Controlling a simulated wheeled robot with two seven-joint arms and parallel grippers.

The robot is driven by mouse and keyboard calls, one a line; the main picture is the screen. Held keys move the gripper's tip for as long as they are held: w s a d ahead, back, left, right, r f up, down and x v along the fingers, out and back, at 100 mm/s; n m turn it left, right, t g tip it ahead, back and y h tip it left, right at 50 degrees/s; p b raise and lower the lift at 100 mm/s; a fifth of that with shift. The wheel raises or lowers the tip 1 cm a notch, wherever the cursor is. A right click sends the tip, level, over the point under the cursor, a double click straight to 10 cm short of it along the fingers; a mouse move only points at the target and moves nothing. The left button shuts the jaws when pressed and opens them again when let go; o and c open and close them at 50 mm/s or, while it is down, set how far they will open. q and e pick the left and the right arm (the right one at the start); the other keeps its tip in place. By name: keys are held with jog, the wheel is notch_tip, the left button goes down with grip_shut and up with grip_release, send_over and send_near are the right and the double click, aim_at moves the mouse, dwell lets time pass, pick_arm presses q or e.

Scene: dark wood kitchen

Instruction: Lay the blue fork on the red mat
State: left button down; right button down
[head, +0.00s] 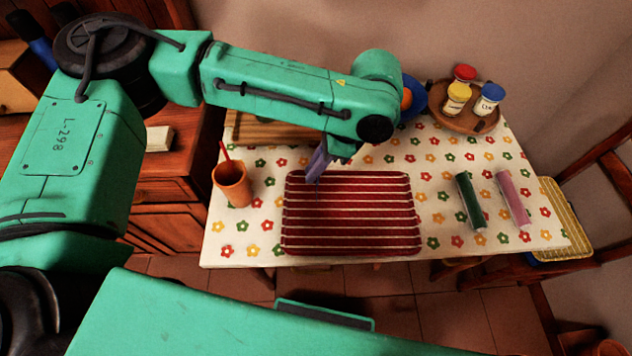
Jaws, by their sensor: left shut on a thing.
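The red mat (350,215), dark red with pale stripes, lies flat on the table near its front edge. My left gripper (335,157) is above the mat's back edge, mostly hidden under my teal arm. It is shut on the blue fork (317,163), which looks purplish-blue and hangs tilted from it, pointing down over the back left part of the mat. I cannot tell whether the fork touches the mat. My right gripper is not in view.
An orange cup (233,184) with a red stick stands left of the mat. A green roll (470,201) and a pink roll (513,198) lie to the right. A round wooden tray (466,121) with jars and a blue plate (414,97) are behind. The mat's surface is clear.

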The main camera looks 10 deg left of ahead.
aim_at(315, 185)
pick_arm(q)
notch_tip(315, 185, down, 5)
jog(key=shift+f, duration=0.2)
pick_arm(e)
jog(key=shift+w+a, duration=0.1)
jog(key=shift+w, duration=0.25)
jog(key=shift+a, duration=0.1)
pick_arm(q)
jog(key=c, duration=1)
grip_release()
jog(key=shift+f, duration=0.1)
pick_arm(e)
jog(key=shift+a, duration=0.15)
pick_arm(q)
jog(key=shift+o, duration=0.2)
jog(key=v, duration=1.2)
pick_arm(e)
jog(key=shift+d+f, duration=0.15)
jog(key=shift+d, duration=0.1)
pick_arm(q)
jog(key=shift+s, duration=0.1)
